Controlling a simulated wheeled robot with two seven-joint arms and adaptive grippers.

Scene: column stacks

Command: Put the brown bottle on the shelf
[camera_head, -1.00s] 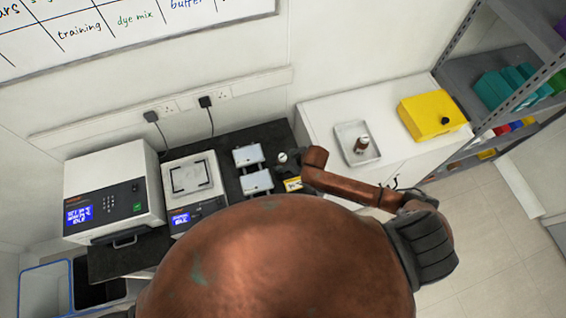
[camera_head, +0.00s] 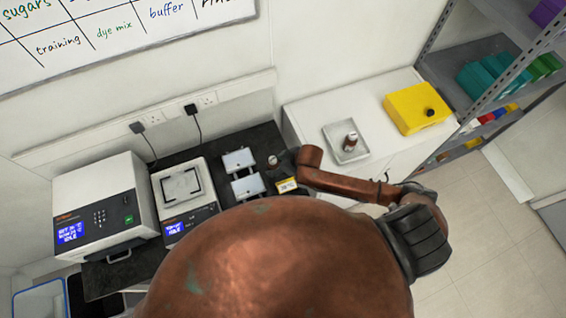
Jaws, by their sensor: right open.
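A small brown bottle (camera_head: 351,140) with a white label or cap stands in a pale tray (camera_head: 334,131) on the white cabinet. A second small bottle (camera_head: 273,161) with a light cap stands on the dark worktop, close to my right gripper. My right gripper (camera_head: 280,162) is open at the end of the copper arm that comes in from the right. It is small and partly hidden; I cannot tell whether its fingers touch that bottle. The grey metal shelf (camera_head: 447,72) stands at the right edge. My left gripper is not in view.
A yellow box (camera_head: 416,104) sits on the white cabinet (camera_head: 305,118) beside the tray. A balance (camera_head: 182,187), a white instrument (camera_head: 98,200) and two small devices (camera_head: 240,161) stand left of my gripper. Teal bins fill part of the shelf. My copper body hides the lower middle.

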